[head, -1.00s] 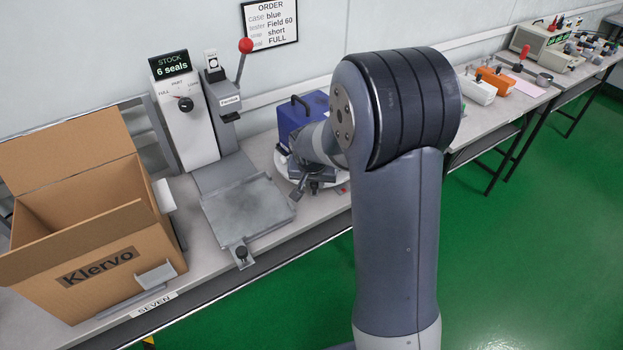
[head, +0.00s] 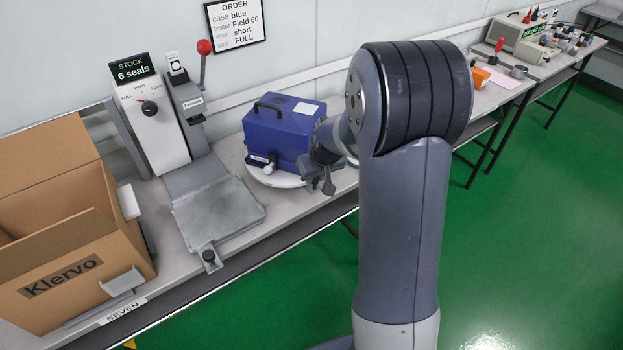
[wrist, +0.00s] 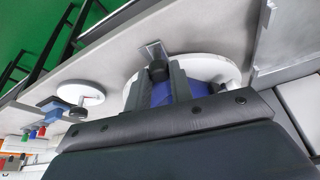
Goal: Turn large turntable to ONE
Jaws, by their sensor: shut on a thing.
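The large turntable (head: 262,178) is a white disc on the bench, right of the grey press plate. It also shows in the wrist view (wrist: 222,68). A blue case (head: 275,138) with a black top handle stands on it. My gripper (head: 326,186) is at the turntable's front right edge, pointing down. In the wrist view, my gripper (wrist: 158,82) is shut around a dark knob (wrist: 157,69) at the disc's edge. My arm and gripper hide part of the disc's right side. I cannot read a position mark on it.
A press with a red-ball lever (head: 204,47) and an open Klervo carton (head: 60,270) stand to the left. A smaller white turntable (wrist: 88,92) shows in the wrist view. More testers (head: 530,40) stand along the far bench. The green floor in front is clear.

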